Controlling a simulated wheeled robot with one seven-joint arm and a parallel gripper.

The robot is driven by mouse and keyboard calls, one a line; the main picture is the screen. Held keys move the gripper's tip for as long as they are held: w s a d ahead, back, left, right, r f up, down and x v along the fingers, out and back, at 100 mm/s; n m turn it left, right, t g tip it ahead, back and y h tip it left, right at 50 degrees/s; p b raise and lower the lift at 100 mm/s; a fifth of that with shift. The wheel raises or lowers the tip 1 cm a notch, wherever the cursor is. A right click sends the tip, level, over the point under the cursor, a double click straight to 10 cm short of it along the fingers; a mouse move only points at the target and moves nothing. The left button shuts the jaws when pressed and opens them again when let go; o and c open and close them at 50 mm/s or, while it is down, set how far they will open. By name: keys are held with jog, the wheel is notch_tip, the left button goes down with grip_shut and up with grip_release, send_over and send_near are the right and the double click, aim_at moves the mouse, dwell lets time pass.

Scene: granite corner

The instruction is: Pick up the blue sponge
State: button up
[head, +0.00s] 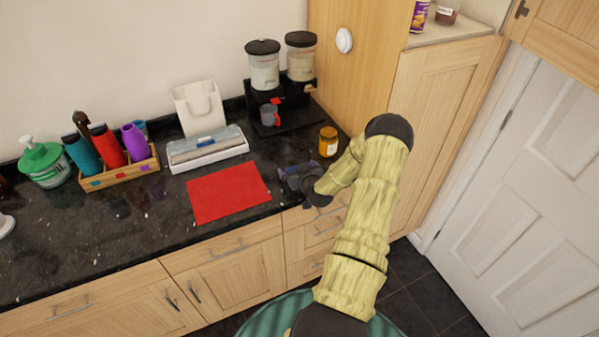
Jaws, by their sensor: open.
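My gripper (290,177) is low over the dark granite counter (160,215), just right of the red mat, with its jaws open. A small dark bluish patch shows at the jaws. It may be the blue sponge or part of the gripper; I cannot tell which. No other thing in view is clearly a blue sponge. My arm and wrist hide the counter's front edge just right of the jaws.
A red mat (228,192) lies left of the gripper. An orange-brown jar (328,142) and a black coffee stand with a grey mug (269,115) are behind. A white dispenser box (207,150) and a bottle rack (118,176) stand further left. A tall wooden cabinet (440,120) rises at right.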

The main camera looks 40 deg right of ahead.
jog(key=shift+c, duration=0.2)
dwell(0.3)
jog(key=c, duration=0.8)
jog(key=shift+o, duration=0.2)
jog(key=shift+r, duration=0.1)
notch_tip(320, 180, up, 10)
jog(key=b, duration=0.3)
